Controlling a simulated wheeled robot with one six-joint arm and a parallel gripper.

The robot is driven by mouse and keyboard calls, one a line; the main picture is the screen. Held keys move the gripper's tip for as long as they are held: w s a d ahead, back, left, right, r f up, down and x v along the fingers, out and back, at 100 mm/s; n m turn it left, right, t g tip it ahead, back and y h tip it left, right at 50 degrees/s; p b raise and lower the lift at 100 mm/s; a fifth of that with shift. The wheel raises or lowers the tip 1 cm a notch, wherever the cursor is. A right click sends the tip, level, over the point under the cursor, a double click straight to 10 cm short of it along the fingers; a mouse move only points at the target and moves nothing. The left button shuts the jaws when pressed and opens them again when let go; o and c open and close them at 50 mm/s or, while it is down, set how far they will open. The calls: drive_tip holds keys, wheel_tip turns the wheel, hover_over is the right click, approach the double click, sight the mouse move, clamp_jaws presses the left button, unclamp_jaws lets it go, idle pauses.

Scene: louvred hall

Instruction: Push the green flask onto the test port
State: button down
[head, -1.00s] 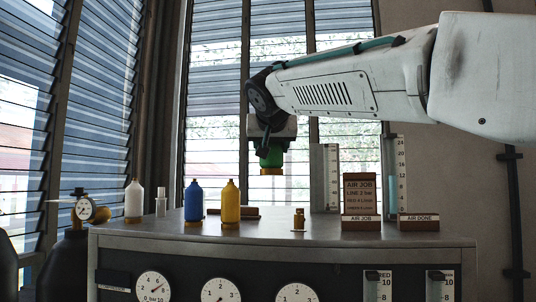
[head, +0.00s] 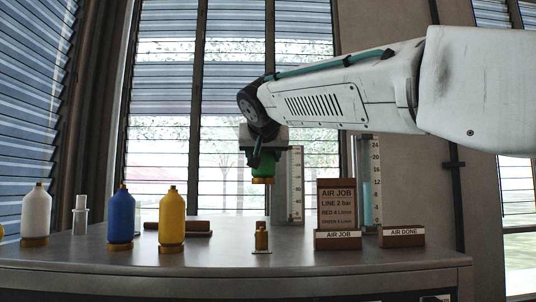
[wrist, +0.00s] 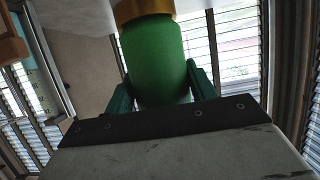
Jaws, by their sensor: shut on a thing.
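My gripper (head: 262,158) is shut on the green flask (head: 265,163) and holds it in the air, neck down, with its gold collar at the bottom. In the wrist view the green flask (wrist: 155,60) sits between the two dark green fingers, its gold collar (wrist: 143,9) pointing away from the palm. A small brass fitting (head: 261,238), which looks like the test port, stands on the bench top below the flask. There is a clear gap between the flask and this fitting.
A white flask (head: 36,215), a blue flask (head: 121,217) and a yellow flask (head: 171,218) stand on the bench to the left. An AIR JOB sign (head: 337,209) and an AIR DONE block (head: 401,237) stand right. Gauge columns (head: 296,185) stand behind.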

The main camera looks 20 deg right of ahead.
sight(262, 176)
drive_tip(key=f, duration=0.6)
drive_tip(key=shift+a, duration=0.25)
drive_tip(key=shift+s+f, duration=0.1)
drive_tip(key=shift+f, duration=0.85)
drive_tip(key=shift+f, duration=0.25)
drive_tip(key=shift+f, duration=1.3)
drive_tip(key=shift+c, duration=2.1)
unclamp_jaws()
drive_tip(key=shift+s+a+r, duration=0.2)
drive_tip(key=shift+s+r, duration=0.4)
drive_tip(key=shift+r, duration=0.35)
drive_tip(key=shift+s+a+r, duration=0.2)
drive_tip(key=shift+s+r, duration=0.45)
drive_tip(key=shift+r, duration=0.35)
drive_tip(key=shift+s+a+r, duration=0.2)
drive_tip(key=shift+s+r, duration=0.4)
drive_tip(key=shift+r, duration=0.35)
